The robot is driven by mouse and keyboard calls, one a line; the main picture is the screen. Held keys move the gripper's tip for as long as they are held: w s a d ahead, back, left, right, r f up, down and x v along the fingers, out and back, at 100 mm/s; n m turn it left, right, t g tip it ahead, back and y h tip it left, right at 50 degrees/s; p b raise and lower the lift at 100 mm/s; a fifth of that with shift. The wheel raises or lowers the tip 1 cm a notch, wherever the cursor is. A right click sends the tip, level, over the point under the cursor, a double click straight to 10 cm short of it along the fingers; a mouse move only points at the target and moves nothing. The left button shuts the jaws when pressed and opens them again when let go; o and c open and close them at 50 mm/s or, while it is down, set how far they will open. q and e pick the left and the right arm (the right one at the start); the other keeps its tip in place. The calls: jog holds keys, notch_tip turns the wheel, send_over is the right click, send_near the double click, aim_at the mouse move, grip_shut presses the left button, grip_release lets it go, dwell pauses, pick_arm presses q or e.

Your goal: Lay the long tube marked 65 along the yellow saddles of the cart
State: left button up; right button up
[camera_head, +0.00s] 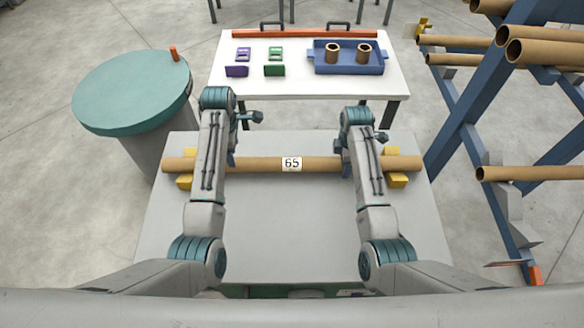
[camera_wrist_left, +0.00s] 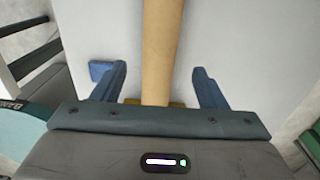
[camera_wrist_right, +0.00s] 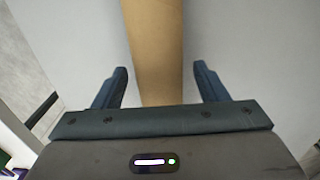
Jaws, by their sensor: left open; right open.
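The long brown tube marked 65 (camera_head: 262,164) lies level across the cart (camera_head: 290,215) in the head view, left to right, with its white label facing up. Yellow saddles (camera_head: 185,182) (camera_head: 397,181) show under it near both ends, and it appears to rest on them. My left gripper (camera_wrist_left: 162,88) is open, with its blue fingers on either side of the tube (camera_wrist_left: 162,40) and gaps on both sides. My right gripper (camera_wrist_right: 158,88) is open in the same way around the tube (camera_wrist_right: 153,40). In the head view my wrists hide parts of the tube.
A white table (camera_head: 225,83) behind the cart carries a blue tray (camera_head: 345,71) with two short tube pieces, and purple and green blocks. A round teal-topped drum (camera_head: 130,95) stands at the left. A blue rack (camera_head: 455,140) with several tubes stands at the right.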

jog(key=shift+r, duration=0.25)
pick_arm(q)
notch_tip(320, 180, up, 5)
jog(key=shift+f, duration=0.1)
pick_arm(e)
notch_tip(320, 180, up, 12)
jog(key=shift+s+f, duration=0.15)
jog(key=shift+f, duration=0.1)
dwell(0.4)
